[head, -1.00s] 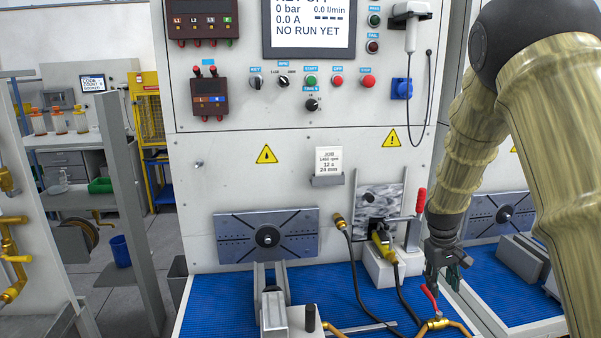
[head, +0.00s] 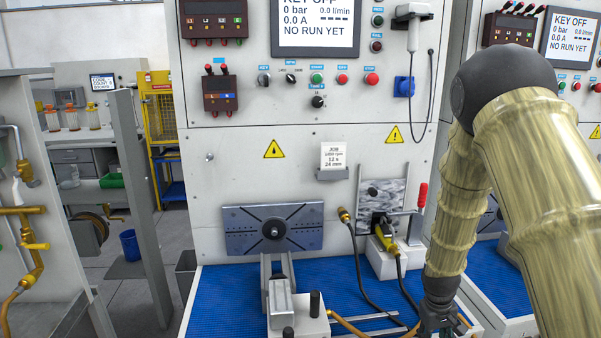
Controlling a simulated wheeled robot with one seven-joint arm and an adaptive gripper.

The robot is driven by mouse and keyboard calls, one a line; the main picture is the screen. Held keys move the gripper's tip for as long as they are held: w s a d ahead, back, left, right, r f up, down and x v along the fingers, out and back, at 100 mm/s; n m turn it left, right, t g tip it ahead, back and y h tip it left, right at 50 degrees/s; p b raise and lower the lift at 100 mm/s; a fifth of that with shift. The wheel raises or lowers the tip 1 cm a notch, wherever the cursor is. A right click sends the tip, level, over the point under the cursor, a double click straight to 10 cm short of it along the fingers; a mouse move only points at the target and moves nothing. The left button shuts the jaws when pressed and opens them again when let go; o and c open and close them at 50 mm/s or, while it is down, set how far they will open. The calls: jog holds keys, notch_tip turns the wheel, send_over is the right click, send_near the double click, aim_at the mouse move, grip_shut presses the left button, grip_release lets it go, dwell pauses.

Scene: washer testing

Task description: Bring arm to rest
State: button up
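My arm (head: 510,150), in a tan ribbed sleeve with a dark joint, comes in from the right side of the head view and bends down over the blue mat. My gripper (head: 440,328) is at the bottom edge of the view, low over the right part of the blue mat. Its fingertips are cut off or too small to make out, so I cannot tell whether it is open or shut. The red-handled valve seen earlier by the gripper is out of sight now.
A grey test panel with a display (head: 316,25) stands ahead. A slotted plate (head: 273,229), a red-handled clamp (head: 421,196), a yellow-and-black connector (head: 386,238) and black hoses (head: 358,265) are left of my arm. The blue mat (head: 228,300) is clear at front left.

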jog(key=s+a+f+y+b, duration=0.1)
jog(key=s+a+f, duration=0.4)
jog(key=s+f, duration=0.65)
jog(key=s+a+f, duration=0.4)
jog(key=s+f, duration=0.6)
jog(key=s, duration=0.3)
jog(key=s+a+f+m, duration=0.1)
jog(key=s+a, duration=0.3)
jog(key=s, duration=0.8)
jog(key=shift+f+m+y+b, duration=0.3)
jog(key=shift+f+y+b, duration=0.1)
jog(key=shift+f, duration=0.25)
